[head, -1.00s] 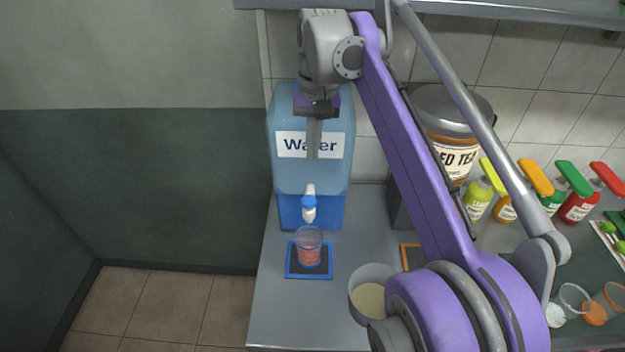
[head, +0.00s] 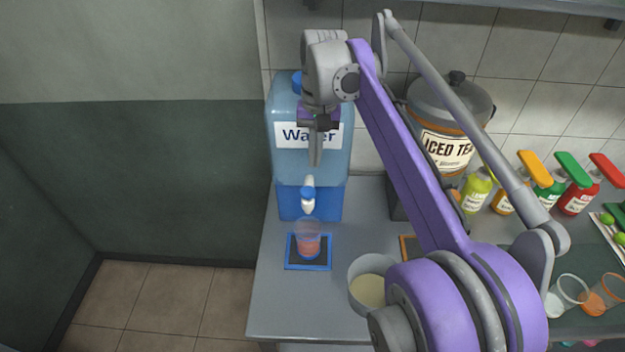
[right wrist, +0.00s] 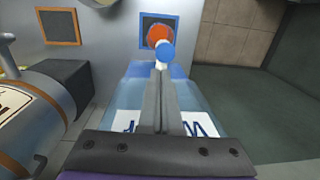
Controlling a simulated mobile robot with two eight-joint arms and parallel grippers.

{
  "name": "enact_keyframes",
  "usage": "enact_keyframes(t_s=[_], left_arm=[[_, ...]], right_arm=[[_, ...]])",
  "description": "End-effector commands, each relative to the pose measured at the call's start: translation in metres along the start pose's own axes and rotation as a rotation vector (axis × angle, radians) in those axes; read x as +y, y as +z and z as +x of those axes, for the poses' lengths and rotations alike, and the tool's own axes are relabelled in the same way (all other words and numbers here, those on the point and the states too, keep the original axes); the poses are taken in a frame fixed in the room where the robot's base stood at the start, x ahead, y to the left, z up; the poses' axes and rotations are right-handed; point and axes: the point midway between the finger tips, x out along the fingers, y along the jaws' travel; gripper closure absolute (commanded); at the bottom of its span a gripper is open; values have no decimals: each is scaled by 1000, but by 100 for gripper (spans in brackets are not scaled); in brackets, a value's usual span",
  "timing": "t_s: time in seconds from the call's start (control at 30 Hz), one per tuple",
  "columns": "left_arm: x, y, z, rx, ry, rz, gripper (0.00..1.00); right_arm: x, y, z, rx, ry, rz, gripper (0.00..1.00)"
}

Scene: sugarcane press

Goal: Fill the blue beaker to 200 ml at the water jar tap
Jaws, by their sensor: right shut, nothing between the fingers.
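A clear, bluish beaker (head: 308,240) with red in its lower part stands upright on a blue-framed mat (head: 291,252). It is below the tap (head: 308,200) of the blue water jar (head: 335,172). From above in the right wrist view, the red shows as a round patch (right wrist: 158,33), partly hidden by the tap (right wrist: 167,52). My right gripper (head: 315,164) is shut and empty, pointing down in front of the jar's label, just above the tap. In the right wrist view its fingertips (right wrist: 160,68) lie close to the tap; I cannot tell whether they touch. The water level in the beaker is unclear.
An iced tea dispenser (head: 447,150) stands right of the jar, partly behind my right arm. A pot with pale contents (head: 368,290) stands near the counter's front. Several pump bottles (head: 550,185) and two cups are at the right. Bare counter (head: 285,305) lies in front of the mat.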

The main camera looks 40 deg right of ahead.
Motion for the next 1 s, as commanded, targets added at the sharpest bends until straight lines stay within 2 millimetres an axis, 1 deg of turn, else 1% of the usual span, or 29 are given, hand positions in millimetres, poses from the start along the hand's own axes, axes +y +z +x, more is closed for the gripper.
enact_keyframes(t_s=[0.03,0.1,0.3,0.4,0.5,0.87,1.0], left_arm=[[0,2,2,-2,0,0,100],[0,3,2,-3,0,0,100],[0,3,3,-3,0,0,100],[0,3,3,-3,0,0,100],[0,4,3,-3,0,0,100],[0,4,3,-4,0,0,100],[0,13,11,-12,0,0,100]], right_arm=[[0,1,13,-1,0,-1,100],[0,1,27,0,0,0,100],[0,0,56,0,0,0,100],[0,0,65,0,0,0,100],[0,0,68,0,0,0,100],[0,0,71,0,0,0,100],[1,0,88,-2,1,0,100]])
